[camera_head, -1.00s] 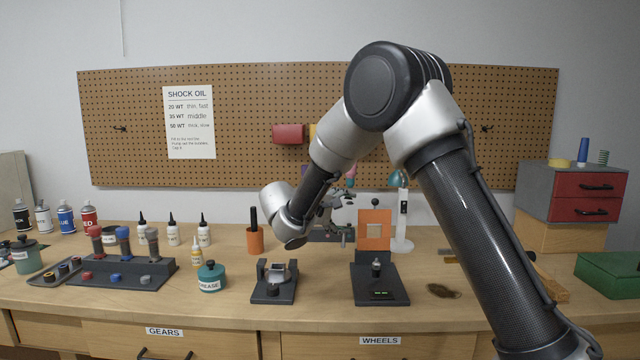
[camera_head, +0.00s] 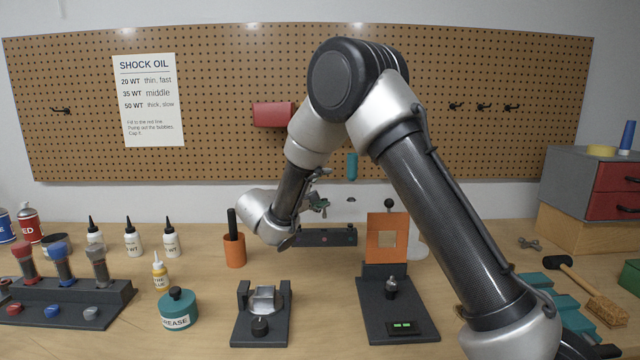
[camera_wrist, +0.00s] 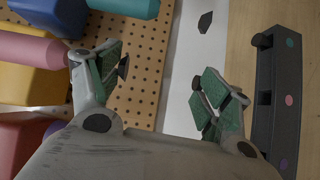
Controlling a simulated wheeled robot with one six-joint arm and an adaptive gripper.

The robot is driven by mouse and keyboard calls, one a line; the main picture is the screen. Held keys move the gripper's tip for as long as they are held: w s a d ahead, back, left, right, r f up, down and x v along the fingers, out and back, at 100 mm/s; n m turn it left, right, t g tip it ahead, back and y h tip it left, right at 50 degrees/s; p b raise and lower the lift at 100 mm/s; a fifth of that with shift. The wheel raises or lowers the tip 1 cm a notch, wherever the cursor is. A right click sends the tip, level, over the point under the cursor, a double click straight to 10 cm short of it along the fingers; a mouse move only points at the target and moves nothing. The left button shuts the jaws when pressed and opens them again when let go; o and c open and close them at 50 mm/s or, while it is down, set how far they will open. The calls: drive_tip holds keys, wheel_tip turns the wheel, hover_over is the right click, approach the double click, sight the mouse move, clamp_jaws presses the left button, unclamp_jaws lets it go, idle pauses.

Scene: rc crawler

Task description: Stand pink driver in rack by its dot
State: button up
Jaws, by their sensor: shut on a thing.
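The pink driver's handle (camera_wrist: 32,46) enters the wrist view from the left edge and ends beside my gripper's left finger. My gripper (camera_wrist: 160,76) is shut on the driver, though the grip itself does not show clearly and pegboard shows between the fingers. In the head view my gripper (camera_head: 318,204) is small, in front of the wall, and the pink driver is hidden. The dark rack (camera_wrist: 266,65) stands at the right of the wrist view with teal, pink and purple dots; its pink dot (camera_wrist: 290,100) is the middle one. The rack (camera_head: 322,238) also shows behind my arm.
A blue handle (camera_wrist: 48,16), a teal handle (camera_wrist: 130,6), a yellow one (camera_wrist: 25,78) and a red one (camera_wrist: 20,150) crowd the left of the wrist view. An orange upright (camera_head: 386,222) and an orange cup (camera_head: 234,250) stand near the rack on the bench.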

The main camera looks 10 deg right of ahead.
wheel_tip(320, 180, down, 7)
idle(0.7)
drive_tip(key=shift+f, duration=0.1)
drive_tip(key=o, duration=1.1)
drive_tip(key=shift+c, duration=0.2)
drive_tip(key=v, duration=1.2)
